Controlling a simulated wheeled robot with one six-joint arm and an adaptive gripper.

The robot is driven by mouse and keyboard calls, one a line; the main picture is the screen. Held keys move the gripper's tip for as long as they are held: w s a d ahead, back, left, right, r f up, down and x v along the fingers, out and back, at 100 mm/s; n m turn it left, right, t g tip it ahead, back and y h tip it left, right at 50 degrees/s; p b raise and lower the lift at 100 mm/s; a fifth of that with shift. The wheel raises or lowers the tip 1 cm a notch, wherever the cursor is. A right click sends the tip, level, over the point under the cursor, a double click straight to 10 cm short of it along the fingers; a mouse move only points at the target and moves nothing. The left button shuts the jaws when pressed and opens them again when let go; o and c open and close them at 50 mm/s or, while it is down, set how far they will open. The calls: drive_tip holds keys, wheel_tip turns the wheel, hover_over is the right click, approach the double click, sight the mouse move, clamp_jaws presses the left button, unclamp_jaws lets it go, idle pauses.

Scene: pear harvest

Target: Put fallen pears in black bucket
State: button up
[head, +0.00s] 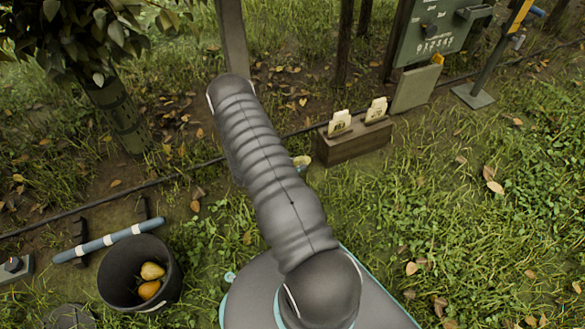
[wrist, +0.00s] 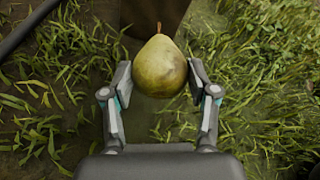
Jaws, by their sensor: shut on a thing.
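A green-yellow pear (wrist: 160,68) with its stem pointing up in the picture sits between the two fingers of my gripper (wrist: 160,80) in the wrist view. The fingers press on it from both sides. The black bucket (head: 113,299) stands on the grass at the lower left of the head view. Two pears, a yellow one (head: 152,271) and an orange one (head: 149,289), lie in it. In the head view my arm hides most of the middle, and my gripper does not show clearly.
A blue and white bar (head: 110,240) lies behind the bucket. A wooden box with cards (head: 355,142) stands right of my arm. A tree trunk (head: 118,115) rises at the left, and a dark hose (head: 90,205) crosses the ground. Open grass lies at the right.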

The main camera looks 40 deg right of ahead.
drive_tip(key=s+d+r+p, duration=0.1)
drive_tip(key=s+d+r, duration=0.4)
drive_tip(key=s, duration=0.3)
drive_tip(key=shift+s+d+r, duration=0.15)
drive_tip(key=shift+d+r, duration=0.15)
drive_tip(key=shift+r, duration=0.15)
